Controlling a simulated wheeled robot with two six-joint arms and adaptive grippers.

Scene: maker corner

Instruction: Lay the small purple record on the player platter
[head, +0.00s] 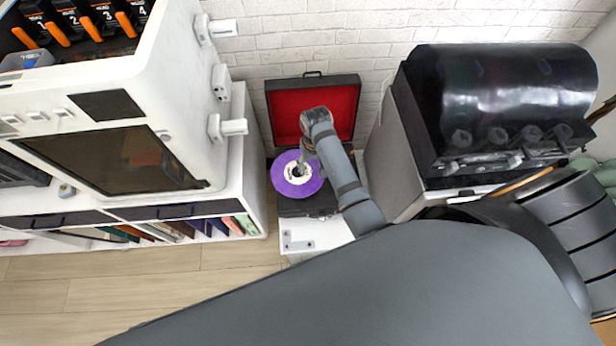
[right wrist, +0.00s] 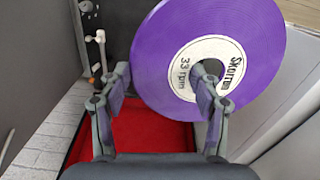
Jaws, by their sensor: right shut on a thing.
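The small purple record (head: 284,186) has a cream label and a dark centre hole. It shows large in the right wrist view (right wrist: 160,60), with one finger in front of its label. My right gripper (head: 301,165) is shut on the record and holds it over the record player (head: 312,207). The player is a black case with its red-lined lid (head: 287,100) open at the back. The record and my arm cover most of the deck, so the platter is hidden. I cannot tell whether the record touches the player. My left gripper is not in view.
The player stands on a white stand (head: 318,236). A white cabinet (head: 247,160) with a boxy machine on top is at the left. A grey cabinet (head: 393,160) with a black-hooded machine (head: 500,90) is at the right. A brick wall is behind.

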